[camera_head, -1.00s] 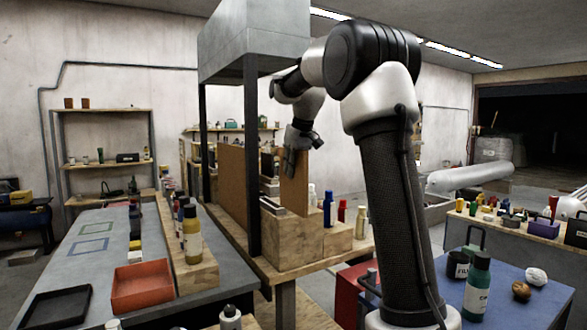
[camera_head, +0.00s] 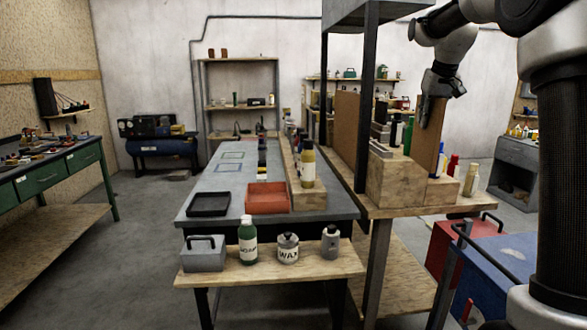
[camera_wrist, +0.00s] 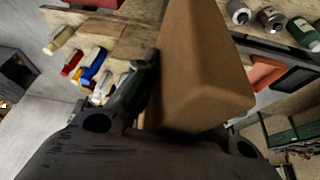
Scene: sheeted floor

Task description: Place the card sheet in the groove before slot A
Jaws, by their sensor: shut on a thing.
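My gripper (camera_head: 434,97) is shut on the brown card sheet (camera_head: 430,132) by its top edge and holds it roughly upright. The sheet stands over the stepped wooden block (camera_head: 395,183), close to where the tall part meets the low right part. I cannot tell whether its lower edge is in a groove or just above the wood. No slot letter can be read. In the wrist view the card sheet (camera_wrist: 200,65) fills the middle, between the dark fingers. The groove is hidden there.
A larger brown panel (camera_head: 346,127) and a dark post (camera_head: 366,125) stand left of the block. A red tray (camera_head: 267,197) and a black tray (camera_head: 209,204) lie on the grey table (camera_head: 225,180).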

